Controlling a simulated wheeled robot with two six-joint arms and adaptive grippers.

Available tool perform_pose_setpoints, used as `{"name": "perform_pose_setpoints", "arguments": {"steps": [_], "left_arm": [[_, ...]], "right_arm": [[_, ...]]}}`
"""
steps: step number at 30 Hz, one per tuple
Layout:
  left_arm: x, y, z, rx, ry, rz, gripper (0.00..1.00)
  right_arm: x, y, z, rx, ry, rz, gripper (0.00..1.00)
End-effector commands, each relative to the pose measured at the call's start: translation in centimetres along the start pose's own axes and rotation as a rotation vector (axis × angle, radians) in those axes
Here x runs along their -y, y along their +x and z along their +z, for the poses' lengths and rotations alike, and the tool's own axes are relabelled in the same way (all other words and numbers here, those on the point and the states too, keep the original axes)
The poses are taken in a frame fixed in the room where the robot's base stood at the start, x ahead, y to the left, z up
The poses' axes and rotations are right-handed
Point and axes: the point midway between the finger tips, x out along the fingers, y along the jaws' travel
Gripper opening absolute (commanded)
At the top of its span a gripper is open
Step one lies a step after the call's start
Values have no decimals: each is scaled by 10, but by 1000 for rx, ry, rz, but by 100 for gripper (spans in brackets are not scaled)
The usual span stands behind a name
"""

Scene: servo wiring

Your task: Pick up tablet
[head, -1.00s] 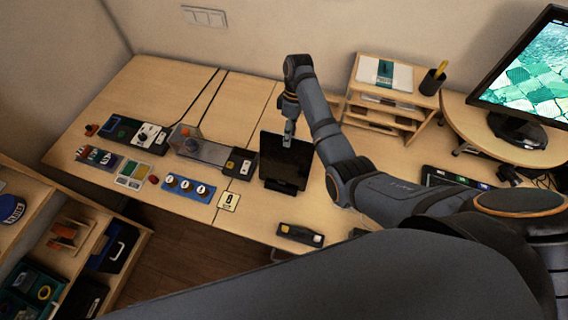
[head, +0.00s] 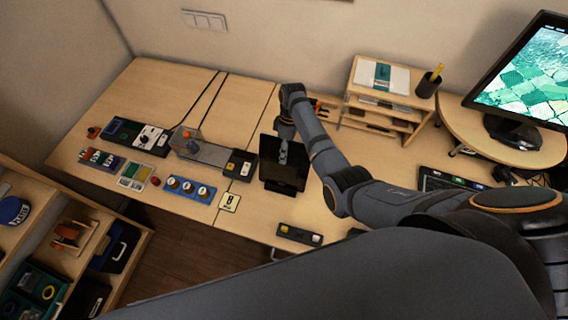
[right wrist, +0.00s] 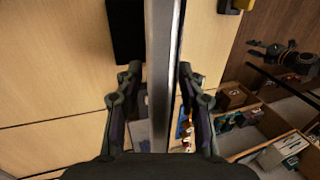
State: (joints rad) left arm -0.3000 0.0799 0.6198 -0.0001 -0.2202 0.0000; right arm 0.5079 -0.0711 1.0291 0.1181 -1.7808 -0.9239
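The tablet (head: 282,177) is a dark, flat-screened slab that leans on the table near its middle. In the right wrist view the tablet (right wrist: 160,60) shows edge-on as a long grey bar. My right gripper (head: 283,155) is at the tablet's upper part. In the right wrist view its two fingers (right wrist: 160,84) are apart, one on each side of the tablet, with a small gap on the left side. Contact on the right side cannot be told. My left gripper is not in view.
Left of the tablet are a grey device with a clear cover (head: 205,150) and a blue board with round dials (head: 188,189). A black switch box (head: 299,235) lies at the front edge. A wooden shelf (head: 385,110) stands at the back right, near my right arm.

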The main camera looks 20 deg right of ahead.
Motion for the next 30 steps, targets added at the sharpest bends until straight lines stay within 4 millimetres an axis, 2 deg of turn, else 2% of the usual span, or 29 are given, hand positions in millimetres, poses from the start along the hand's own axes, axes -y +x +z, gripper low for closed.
{"name": "perform_pose_setpoints", "arguments": {"steps": [15,24,30], "left_arm": [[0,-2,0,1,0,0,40],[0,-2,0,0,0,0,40],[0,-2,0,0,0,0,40]], "right_arm": [[-1,4,0,1,0,0,39],[-1,4,0,0,0,0,0],[-2,4,0,0,0,1,0]]}}
